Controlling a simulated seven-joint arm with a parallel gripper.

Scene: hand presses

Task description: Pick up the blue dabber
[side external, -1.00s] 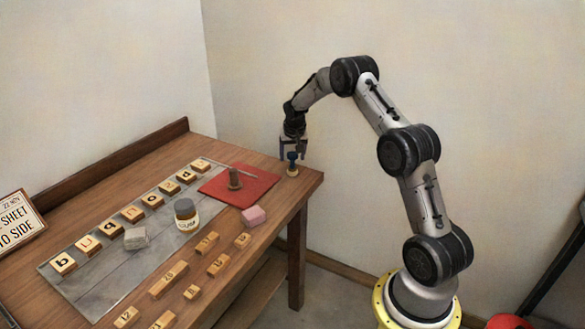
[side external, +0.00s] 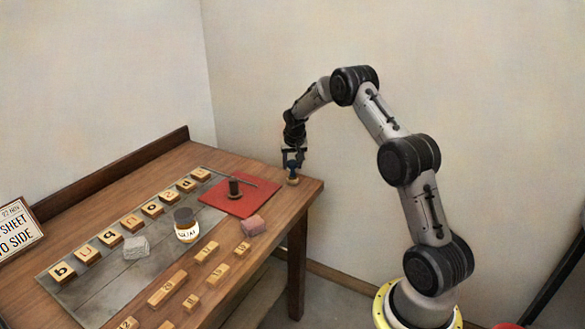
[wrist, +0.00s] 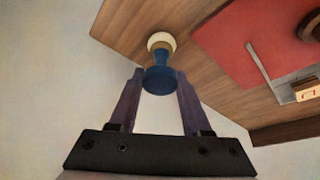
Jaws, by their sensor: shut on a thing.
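The blue dabber (side external: 293,170) stands upright at the far right corner of the wooden table, with a blue handle and a pale round base. In the wrist view its blue handle (wrist: 158,79) is between my two fingers, and its cream pad (wrist: 162,41) points away from me toward the table. My gripper (side external: 292,161) is above the dabber and shut on its handle; it also shows in the wrist view (wrist: 157,84). The base looks to be on the table, though a small gap cannot be ruled out.
A pink block (side external: 251,226), a labelled jar (side external: 186,226), a grey lump (side external: 136,247) and several letter and number blocks lie farther left and nearer.

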